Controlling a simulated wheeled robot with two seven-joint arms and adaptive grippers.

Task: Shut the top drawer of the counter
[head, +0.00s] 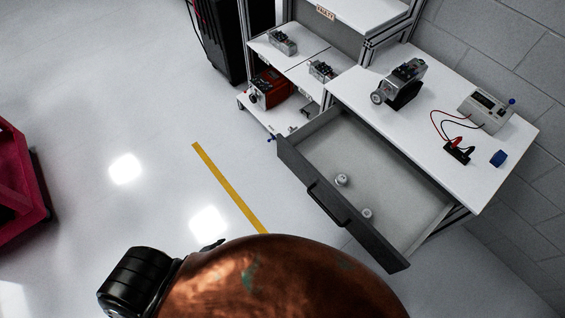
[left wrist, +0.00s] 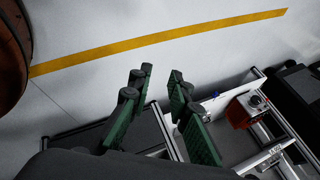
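The top drawer (head: 345,200) of the white-topped counter (head: 420,125) is pulled out in the head view. It has a dark grey front with a black bar handle (head: 328,205), and a pale interior holding two small white round pieces (head: 342,180) (head: 367,213). My left gripper (left wrist: 160,73) shows in the left wrist view, with dark green fingers apart and nothing visible between them. Dark grey panels (left wrist: 78,138) lie below it there; I cannot tell whether they are the drawer. Neither gripper shows in the head view.
A shelf unit with a red device (head: 270,88) stands left of the drawer; the device also shows in the left wrist view (left wrist: 240,112). A meter (head: 485,110) and a metal device (head: 402,83) stand on the counter. Open floor with a yellow line (head: 228,188) lies left.

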